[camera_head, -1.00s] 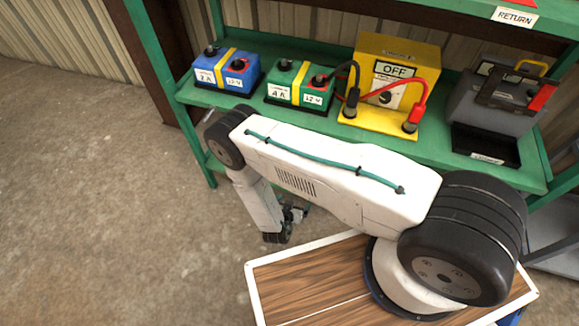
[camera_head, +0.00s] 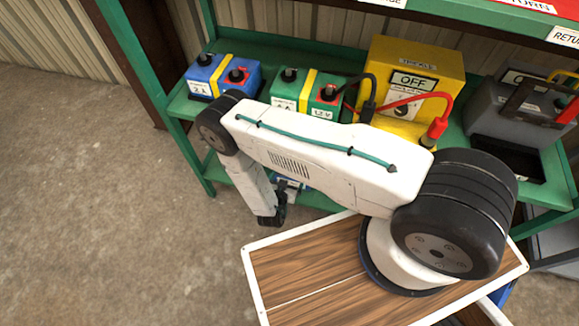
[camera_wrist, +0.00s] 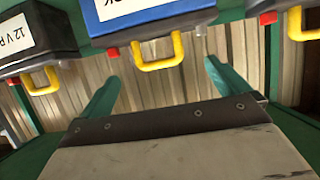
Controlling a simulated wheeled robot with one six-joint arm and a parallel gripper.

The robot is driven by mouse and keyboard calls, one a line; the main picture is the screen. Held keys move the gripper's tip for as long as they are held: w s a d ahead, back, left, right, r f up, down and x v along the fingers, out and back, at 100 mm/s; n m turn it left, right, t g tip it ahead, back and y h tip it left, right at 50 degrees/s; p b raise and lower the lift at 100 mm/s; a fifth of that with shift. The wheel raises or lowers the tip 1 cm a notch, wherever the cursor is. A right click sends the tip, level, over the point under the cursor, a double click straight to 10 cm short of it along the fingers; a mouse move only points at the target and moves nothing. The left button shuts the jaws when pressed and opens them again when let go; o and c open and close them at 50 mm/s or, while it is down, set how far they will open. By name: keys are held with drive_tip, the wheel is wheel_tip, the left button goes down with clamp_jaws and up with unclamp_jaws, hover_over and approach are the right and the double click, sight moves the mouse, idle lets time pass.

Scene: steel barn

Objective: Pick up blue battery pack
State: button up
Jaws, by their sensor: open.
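A blue battery pack (camera_wrist: 165,12) with a white label, a dark edge, a red button and a yellow handle (camera_wrist: 160,58) shows at the top middle of the wrist view, partly cut off. My gripper (camera_wrist: 162,78) is open and empty. Its two green fingers stand apart, left and right of the yellow handle in the picture; the remaining gap in depth is hard to tell. In the head view my gripper (camera_head: 272,217) hangs low beside the rack, its fingers unclear. A small blue-and-white item (camera_head: 292,184) on the lower shelf is mostly hidden by my arm.
A black pack (camera_wrist: 40,35) is left of the blue one, another pack (camera_wrist: 285,8) right. The upper shelf (camera_head: 180,106) holds a blue battery (camera_head: 222,72), green battery (camera_head: 305,95), yellow charger (camera_head: 415,65) and grey case (camera_head: 505,110). Floor at left is clear.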

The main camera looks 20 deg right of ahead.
drive_tip(key=x, duration=0.8)
drive_tip(key=shift+w+d+r, duration=0.15)
drive_tip(key=shift+d+r, duration=0.1)
drive_tip(key=shift+d, duration=0.1)
drive_tip(key=c, duration=2)
drive_tip(key=shift+r, duration=0.1)
drive_tip(key=shift+c, duration=0.4)
drive_tip(key=shift+w, duration=0.1)
